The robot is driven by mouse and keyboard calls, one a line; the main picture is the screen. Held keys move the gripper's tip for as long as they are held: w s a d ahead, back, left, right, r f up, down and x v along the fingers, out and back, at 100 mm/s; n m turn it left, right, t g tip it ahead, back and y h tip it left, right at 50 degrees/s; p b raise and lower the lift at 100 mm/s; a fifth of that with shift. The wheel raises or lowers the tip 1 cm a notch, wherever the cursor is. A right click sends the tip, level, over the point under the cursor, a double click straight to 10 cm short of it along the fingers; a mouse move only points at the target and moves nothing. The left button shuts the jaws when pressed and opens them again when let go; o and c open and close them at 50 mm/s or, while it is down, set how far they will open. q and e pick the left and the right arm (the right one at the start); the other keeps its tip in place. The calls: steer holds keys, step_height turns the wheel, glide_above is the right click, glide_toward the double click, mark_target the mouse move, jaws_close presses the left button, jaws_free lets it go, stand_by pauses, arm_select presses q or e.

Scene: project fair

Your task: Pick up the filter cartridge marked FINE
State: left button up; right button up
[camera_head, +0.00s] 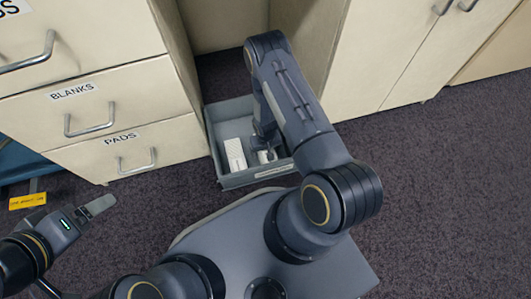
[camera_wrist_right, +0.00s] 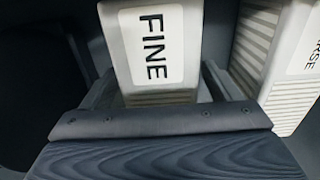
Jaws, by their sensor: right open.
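The filter cartridge marked FINE (camera_wrist_right: 150,45) is pale with a ribbed side and fills the upper middle of the right wrist view. My right gripper (camera_wrist_right: 158,88) is open, with a grey finger on either side of it; I cannot tell whether they touch it. In the head view my right gripper (camera_head: 264,147) reaches down into a grey open-topped bin (camera_head: 250,179), over a small pale cartridge (camera_head: 264,157) partly hidden by the arm. My left gripper (camera_head: 95,207) is at the lower left, away from the bin; its jaw opening is unclear.
Another pale cartridge (camera_wrist_right: 272,50), its label ending in RSE, stands close on the right in the wrist view. Cream drawers marked BLANKS and PADS (camera_head: 120,137) flank the bin on the left, a cream cabinet (camera_head: 385,60) on the right. Carpet (camera_head: 450,170) is clear at right.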

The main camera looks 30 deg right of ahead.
steer(key=c, duration=1.1)
steer(key=shift+c, duration=0.2)
